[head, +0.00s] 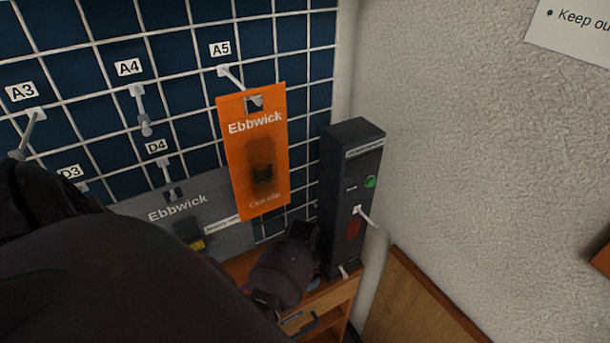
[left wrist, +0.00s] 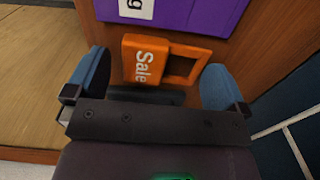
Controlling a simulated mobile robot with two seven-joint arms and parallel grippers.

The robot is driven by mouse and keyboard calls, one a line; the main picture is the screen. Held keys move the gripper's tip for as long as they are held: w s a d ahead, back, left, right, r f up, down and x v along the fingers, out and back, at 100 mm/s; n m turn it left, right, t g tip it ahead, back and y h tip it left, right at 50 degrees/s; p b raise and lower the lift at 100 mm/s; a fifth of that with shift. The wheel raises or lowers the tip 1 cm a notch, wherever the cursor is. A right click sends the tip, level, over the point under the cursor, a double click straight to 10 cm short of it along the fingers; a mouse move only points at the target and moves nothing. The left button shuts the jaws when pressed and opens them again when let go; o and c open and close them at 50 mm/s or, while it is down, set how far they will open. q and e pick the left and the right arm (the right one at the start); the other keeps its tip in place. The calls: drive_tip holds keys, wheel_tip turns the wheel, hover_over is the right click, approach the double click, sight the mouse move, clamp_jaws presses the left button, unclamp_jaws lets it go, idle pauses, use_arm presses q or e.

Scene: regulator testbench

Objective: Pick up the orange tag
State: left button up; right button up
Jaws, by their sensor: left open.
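The orange tag (left wrist: 144,62), with "Sale" printed on it and a square opening at one end, shows in the left wrist view against a brown wooden surface. My left gripper (left wrist: 157,82) is open, with its two blue fingers on either side of the tag and apart from it. The near edge of the tag comes close to the dark gripper body. I cannot tell the tag in the head view, where my dark left arm covers the lower left. My right gripper is not in view.
A purple item (left wrist: 185,14) with a white label lies beside the tag. An orange Ebbwick pack (head: 257,150) hangs at A5 on the wire grid. A grey Ebbwick pack (head: 230,238) hangs lower. A black box (head: 350,200) with a green button stands right.

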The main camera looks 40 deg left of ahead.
use_arm(q)
drive_tip(key=shift+f, duration=0.2)
drive_tip(key=shift+c, duration=0.5)
drive_tip(key=c, duration=0.7)
drive_tip(key=shift+o, duration=0.2)
drive_tip(key=shift+w+r, duration=0.1)
